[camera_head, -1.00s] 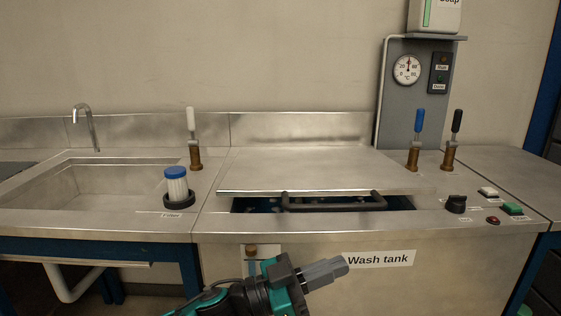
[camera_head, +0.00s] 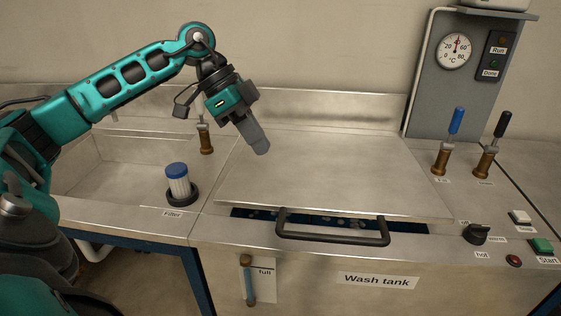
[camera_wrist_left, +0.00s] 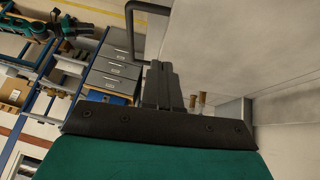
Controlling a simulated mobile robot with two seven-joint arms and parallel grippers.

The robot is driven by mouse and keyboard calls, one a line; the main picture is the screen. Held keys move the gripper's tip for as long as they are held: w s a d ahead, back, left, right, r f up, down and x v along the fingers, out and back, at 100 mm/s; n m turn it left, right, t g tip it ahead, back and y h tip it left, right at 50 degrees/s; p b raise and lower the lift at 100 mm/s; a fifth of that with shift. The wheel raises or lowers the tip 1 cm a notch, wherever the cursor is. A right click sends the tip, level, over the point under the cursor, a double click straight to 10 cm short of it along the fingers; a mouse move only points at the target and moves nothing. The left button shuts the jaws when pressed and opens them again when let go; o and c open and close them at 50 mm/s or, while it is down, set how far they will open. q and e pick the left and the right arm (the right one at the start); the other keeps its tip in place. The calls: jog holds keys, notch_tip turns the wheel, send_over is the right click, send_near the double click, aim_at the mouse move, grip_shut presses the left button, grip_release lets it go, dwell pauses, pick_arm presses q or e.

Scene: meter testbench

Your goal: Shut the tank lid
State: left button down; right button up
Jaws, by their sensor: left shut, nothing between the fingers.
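The tank lid (camera_head: 325,175) is a flat steel plate over the wash tank (camera_head: 350,262). A dark gap shows under its front edge, so it is not flush. Its black bar handle (camera_head: 333,236) sticks out at the front; a black bar that looks like this handle shows in the left wrist view (camera_wrist_left: 130,30). My left gripper (camera_head: 261,148) is shut and empty, pointing down above the rear left part of the lid. Its closed fingers also show in the left wrist view (camera_wrist_left: 162,85). My right gripper is not in view.
A filter (camera_head: 178,182) with a blue cap stands left of the tank beside the sink (camera_head: 110,165). Blue-handled (camera_head: 456,122) and black-handled (camera_head: 502,125) valves stand to the right. A knob (camera_head: 477,234) and buttons are at the front right. A gauge panel (camera_head: 470,75) rises behind.

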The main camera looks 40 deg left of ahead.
pick_arm(q)
send_over(278, 197)
jog(key=s+d, duration=0.3)
jog(key=f, duration=0.7)
jog(key=shift+w+a, duration=0.2)
jog(key=shift+w, duration=0.05)
jog(key=f, duration=0.3)
jog(key=shift+s+f, duration=0.2)
jog(key=shift+f, duration=0.15)
jog(key=shift+s+f, duration=0.1)
jog(key=shift+f, duration=0.45)
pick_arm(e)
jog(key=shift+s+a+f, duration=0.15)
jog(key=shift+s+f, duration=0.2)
